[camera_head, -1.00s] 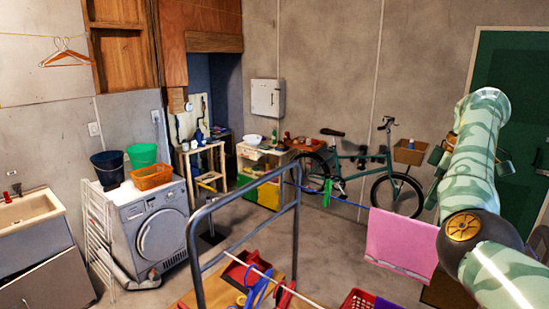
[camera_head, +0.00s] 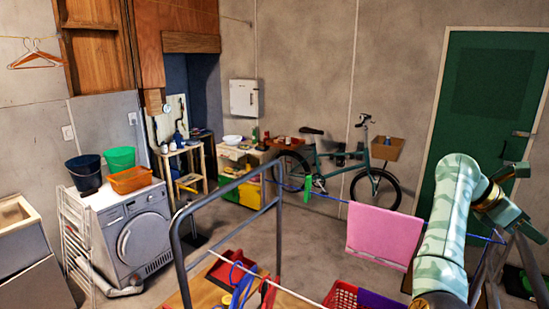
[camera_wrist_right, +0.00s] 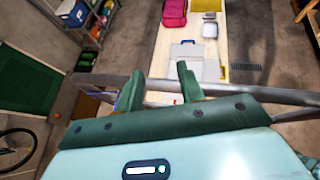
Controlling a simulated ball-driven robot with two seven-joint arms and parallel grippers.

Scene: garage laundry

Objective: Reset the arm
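My right arm, patterned in pale green camouflage, rises at the right edge of the head view. Its right gripper (camera_head: 518,182) is at the far right, in front of the green door and partly hidden by its own wrist. In the right wrist view the two dark green fingers of the right gripper (camera_wrist_right: 160,82) stand apart with nothing between them. Beyond them, well clear of the fingertips, is a long pale board (camera_wrist_right: 190,60) with cases and small items on it. My left gripper is not in view.
A pink towel (camera_head: 383,235) hangs on a blue line left of my right arm. A grey metal frame (camera_head: 232,188) and a red basket (camera_head: 343,296) are in front. A washing machine (camera_head: 130,235) stands left, a bicycle (camera_head: 345,170) at the back wall.

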